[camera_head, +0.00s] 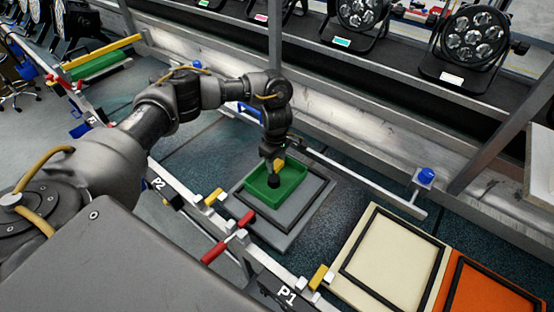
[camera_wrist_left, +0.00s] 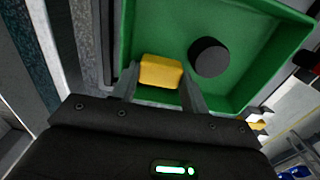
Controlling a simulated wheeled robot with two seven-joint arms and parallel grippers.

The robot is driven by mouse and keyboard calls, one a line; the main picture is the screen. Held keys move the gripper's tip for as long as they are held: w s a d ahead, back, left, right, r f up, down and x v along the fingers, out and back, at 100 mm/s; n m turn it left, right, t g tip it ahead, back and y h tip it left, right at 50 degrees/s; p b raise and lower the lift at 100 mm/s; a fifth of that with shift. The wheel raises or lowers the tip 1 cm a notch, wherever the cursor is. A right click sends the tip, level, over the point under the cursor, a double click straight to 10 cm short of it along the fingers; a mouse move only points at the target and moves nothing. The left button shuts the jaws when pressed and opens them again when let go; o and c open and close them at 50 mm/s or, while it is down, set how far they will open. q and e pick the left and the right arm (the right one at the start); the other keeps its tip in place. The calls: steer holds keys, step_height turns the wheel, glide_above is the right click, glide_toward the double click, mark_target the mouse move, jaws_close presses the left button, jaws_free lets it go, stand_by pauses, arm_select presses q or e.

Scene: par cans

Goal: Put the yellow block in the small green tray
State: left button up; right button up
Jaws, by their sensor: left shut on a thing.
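The yellow block (camera_head: 278,165) is held between the fingers of my left gripper (camera_head: 277,160). In the left wrist view the block (camera_wrist_left: 160,72) sits between the two grey fingertips (camera_wrist_left: 160,82). The small green tray (camera_head: 294,173) is under the gripper, and its floor also fills much of the left wrist view (camera_wrist_left: 268,62). A black round piece (camera_wrist_left: 209,57) is in the tray, beside the block in that view. The block is over the tray's inside, near one wall; I cannot tell whether it touches the floor. My right gripper is not in view.
The tray stands on a grey board (camera_head: 282,236) with a dark frame. A cream board (camera_head: 395,262) and an orange board (camera_head: 480,290) lie to the right. Metal rails with red and yellow parts (camera_head: 228,240) run in front. Stage lamps (camera_head: 470,40) stand on the shelf behind.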

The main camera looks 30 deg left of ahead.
mark_target(277, 163)
arm_select(q)
steer(key=shift+d, duration=0.1)
steer(key=shift+f+b, duration=0.2)
steer(key=shift+b, duration=0.1)
steer(key=o, duration=0.8)
steer(key=shift+c, duration=0.2)
steer(key=shift+r, duration=0.15)
step_height(277, 163, up, 12)
steer(key=p, duration=0.8)
steer(key=shift+p, duration=0.3)
